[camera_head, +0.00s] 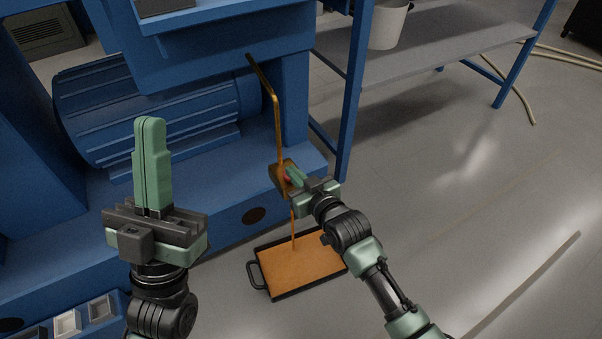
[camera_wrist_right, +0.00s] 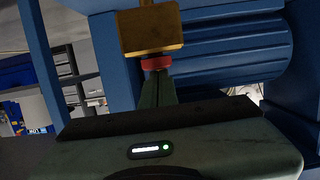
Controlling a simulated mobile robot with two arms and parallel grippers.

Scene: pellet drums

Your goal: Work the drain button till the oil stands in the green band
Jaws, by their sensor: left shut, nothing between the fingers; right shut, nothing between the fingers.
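A copper-coloured drain pipe (camera_head: 275,115) comes down from the blue machine to a small brass block (camera_head: 279,174). In the right wrist view the brass block (camera_wrist_right: 150,30) has a red button (camera_wrist_right: 156,63) on its underside as pictured. My right gripper (camera_head: 291,174) is shut, its fingertips (camera_wrist_right: 157,80) at the red button and apparently touching it. A thin orange-brown oil stream (camera_head: 293,228) falls below the block into a dark-rimmed tray (camera_head: 270,297) that holds orange-brown oil. My left gripper (camera_head: 150,122) is shut and empty, raised at the left, away from the button. No oil gauge or green band is visible.
The blue machine (camera_head: 210,45) with its ribbed motor (camera_head: 165,105) fills the left and back. A blue-legged grey shelf (camera_head: 440,35) with a white bucket (camera_head: 387,24) stands at the back right. Pale hoses (camera_head: 524,100) lie on the floor. The floor at right is mostly clear.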

